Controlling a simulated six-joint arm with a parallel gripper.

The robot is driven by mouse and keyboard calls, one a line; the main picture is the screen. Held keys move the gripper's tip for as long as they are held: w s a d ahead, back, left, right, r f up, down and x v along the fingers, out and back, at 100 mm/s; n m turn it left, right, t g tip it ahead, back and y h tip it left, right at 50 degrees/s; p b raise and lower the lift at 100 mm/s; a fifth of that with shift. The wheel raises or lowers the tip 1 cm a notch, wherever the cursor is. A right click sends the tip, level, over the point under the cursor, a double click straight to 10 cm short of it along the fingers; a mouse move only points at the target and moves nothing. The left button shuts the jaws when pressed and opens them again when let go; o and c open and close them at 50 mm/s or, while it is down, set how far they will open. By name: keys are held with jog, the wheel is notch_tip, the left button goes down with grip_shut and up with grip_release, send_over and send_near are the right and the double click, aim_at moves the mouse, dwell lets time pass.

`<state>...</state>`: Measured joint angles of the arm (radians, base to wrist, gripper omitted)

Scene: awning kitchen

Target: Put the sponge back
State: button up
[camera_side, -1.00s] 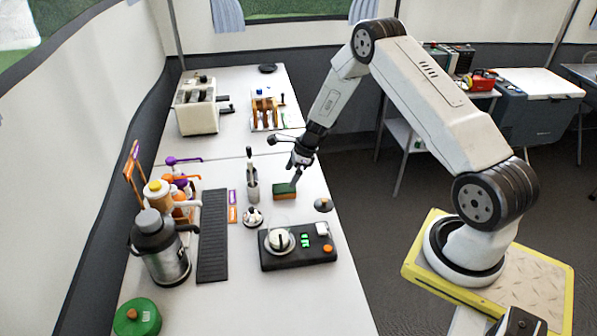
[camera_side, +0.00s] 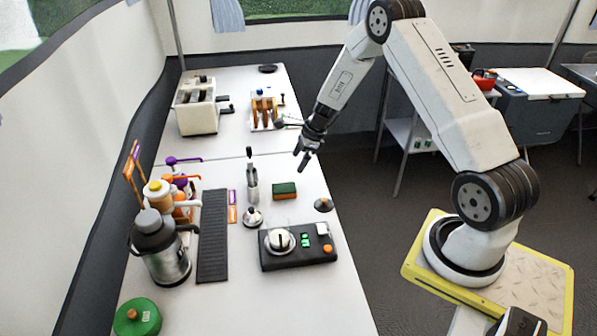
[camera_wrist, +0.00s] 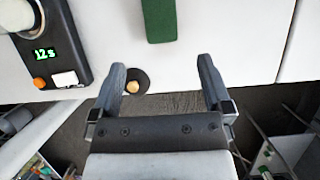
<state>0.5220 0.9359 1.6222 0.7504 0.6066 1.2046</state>
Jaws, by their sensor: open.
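The sponge (camera_side: 285,190), green on top with an orange-brown underside, lies flat on the white table to the right of the small upright canister. Its green top also shows at the upper edge of the wrist view (camera_wrist: 159,20), ahead of the fingertips and partly cut off. My gripper (camera_side: 303,162) is open and empty. It hangs above the table's right edge, up and to the right of the sponge and apart from it.
A black scale (camera_side: 298,247) with a green display stands in front of the sponge. A small dark round tamper-like piece (camera_side: 323,204) sits at the table's right edge. A black mat (camera_side: 213,235) and a steel pot (camera_side: 160,250) are at left. A toaster-like machine (camera_side: 197,107) stands behind.

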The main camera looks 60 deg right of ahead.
jog(key=s+a+r+n+h, duration=0.1)
jog(key=s+a+r+n, duration=0.6)
jog(key=n, duration=0.6)
jog(key=s+a+r+n+h, duration=0.2)
jog(key=s+a+r+n, duration=0.5)
jog(key=s+a+n, duration=0.5)
jog(key=shift+n+g, duration=0.4)
jog(key=shift+n, duration=0.6)
